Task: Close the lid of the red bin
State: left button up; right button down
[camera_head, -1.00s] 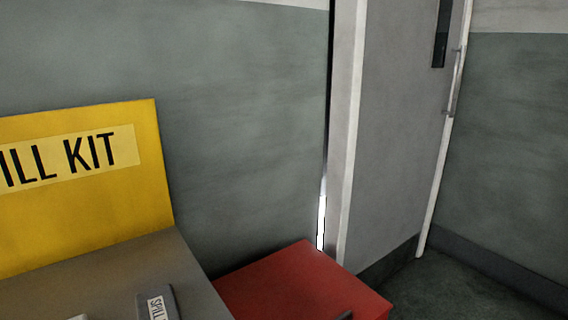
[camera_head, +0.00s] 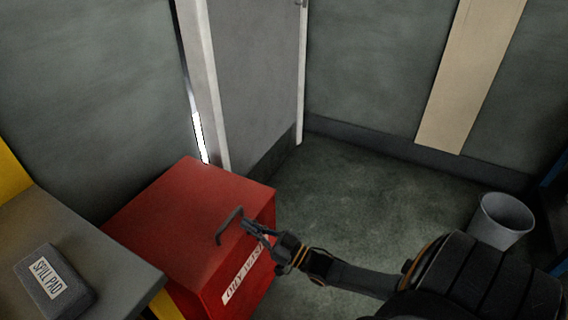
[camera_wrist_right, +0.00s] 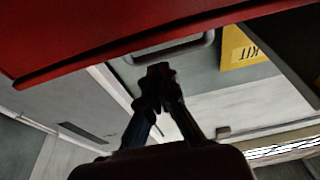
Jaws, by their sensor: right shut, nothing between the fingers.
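The red bin (camera_head: 250,282) stands on the floor beside the grey counter, with a white label on its front. Its red lid (camera_head: 172,212) lies flat over the top in the head view, with no visible opening. A dark bar handle (camera_head: 229,224) is at the lid's front edge. My right gripper (camera_head: 251,226) is shut and empty, right beside the handle; I cannot tell whether they touch. The wrist view shows its closed fingers (camera_wrist_right: 160,72) just below the handle (camera_wrist_right: 172,48) and the red lid (camera_wrist_right: 110,32). My left gripper is not in view.
The counter (camera_head: 110,268) on the left holds a spill pad (camera_head: 54,283). A grey bucket (camera_head: 502,221) stands on the floor at right. A door (camera_head: 255,85) and a wall are behind the bin. The floor (camera_head: 365,190) between bin and bucket is clear.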

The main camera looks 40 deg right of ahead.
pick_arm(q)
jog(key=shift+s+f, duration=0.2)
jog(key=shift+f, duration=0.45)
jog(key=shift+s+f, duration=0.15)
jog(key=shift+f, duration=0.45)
pick_arm(e)
jog(key=v, duration=0.9)
jog(key=shift+s+r, duration=0.15)
jog(key=shift+s, duration=0.1)
jog(key=shift+d, duration=0.15)
